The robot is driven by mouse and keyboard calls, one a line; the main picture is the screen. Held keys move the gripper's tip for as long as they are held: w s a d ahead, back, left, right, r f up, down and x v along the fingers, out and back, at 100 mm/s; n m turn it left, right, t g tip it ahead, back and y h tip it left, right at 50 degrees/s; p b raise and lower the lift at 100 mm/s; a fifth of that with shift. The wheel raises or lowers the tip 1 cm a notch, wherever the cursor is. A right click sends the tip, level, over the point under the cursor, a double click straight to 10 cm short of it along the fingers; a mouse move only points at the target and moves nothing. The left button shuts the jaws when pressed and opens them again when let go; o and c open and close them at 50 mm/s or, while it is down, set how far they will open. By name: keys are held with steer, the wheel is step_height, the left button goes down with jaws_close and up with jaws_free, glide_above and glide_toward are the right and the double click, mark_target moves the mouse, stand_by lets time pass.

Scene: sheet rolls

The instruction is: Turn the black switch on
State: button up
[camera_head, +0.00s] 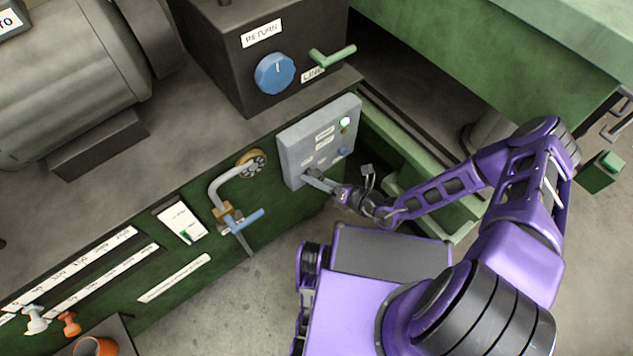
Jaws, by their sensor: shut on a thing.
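A pale grey control box (291,150) with small labels is fixed to the green machine, right of centre. My gripper (311,177) reaches its lower left face from the right, fingertips touching the front. It is shut on the black switch there. The fingers cover the switch, so its turn position cannot be seen. A bright green-white lamp (345,123) shows at the upper right of the box, and a small blue knob (343,152) below it.
Left of the box is a bent grey pipe with a blue-handled valve (245,220). Above stands a dark box with a blue dial (274,73) and a green lever (333,56). Green machine parts lie close to my arm on the right. Grey floor is open below.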

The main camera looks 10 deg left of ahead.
steer(key=m+y+b, duration=0.1)
steer(key=m, duration=0.1)
steer(key=shift+f+m, duration=0.15)
steer(key=shift+m, duration=0.25)
steer(key=shift+m+y, duration=0.9)
steer(key=shift+m, duration=0.5)
steer(key=o, duration=1.4)
steer(key=shift+d, duration=0.1)
steer(key=v, duration=1.7)
steer(key=shift+d+p, duration=0.25)
steer(key=shift+p, duration=0.1)
